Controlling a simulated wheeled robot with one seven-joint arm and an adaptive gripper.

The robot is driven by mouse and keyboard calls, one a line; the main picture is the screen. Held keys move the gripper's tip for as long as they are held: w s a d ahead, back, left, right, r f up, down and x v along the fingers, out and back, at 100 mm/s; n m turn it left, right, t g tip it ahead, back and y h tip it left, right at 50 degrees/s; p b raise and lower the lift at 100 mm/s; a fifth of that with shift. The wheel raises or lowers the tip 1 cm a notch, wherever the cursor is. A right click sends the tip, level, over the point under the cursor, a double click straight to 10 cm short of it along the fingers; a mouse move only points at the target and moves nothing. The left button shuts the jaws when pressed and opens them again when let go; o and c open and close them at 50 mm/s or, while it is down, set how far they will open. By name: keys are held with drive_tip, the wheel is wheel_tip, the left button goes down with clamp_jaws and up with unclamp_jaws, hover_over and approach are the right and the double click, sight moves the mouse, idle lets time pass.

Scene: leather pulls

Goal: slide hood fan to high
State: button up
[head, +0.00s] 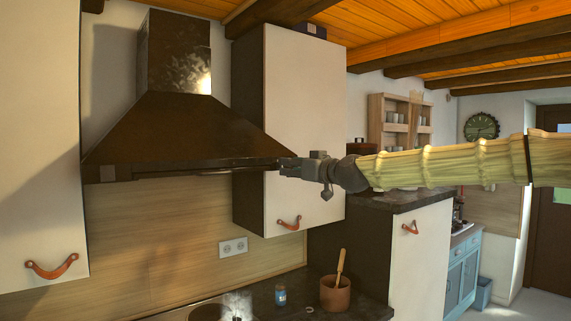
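The dark metal range hood (185,130) hangs on the wall at left of centre, with a square chimney above a flared canopy. Its lower front band carries a small lighter piece near the left end, too small to make out as the fan slider. My gripper (283,167) reaches in from the right, at the right end of the hood's lower edge. It overlaps that corner in the picture; I cannot tell whether it touches. Its fingers are seen side-on and too small to tell whether they are open or shut.
A white wall cabinet (305,110) with a leather pull stands close behind my gripper. Another cabinet (38,140) is at the far left. Below, the dark counter (365,308) holds a copper pot (335,295) and a small blue jar (281,294). The space before the hood's front looks clear.

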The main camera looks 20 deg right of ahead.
sight(280, 166)
drive_tip(key=shift+p+x, duration=0.6)
drive_tip(key=shift+x, duration=1.25)
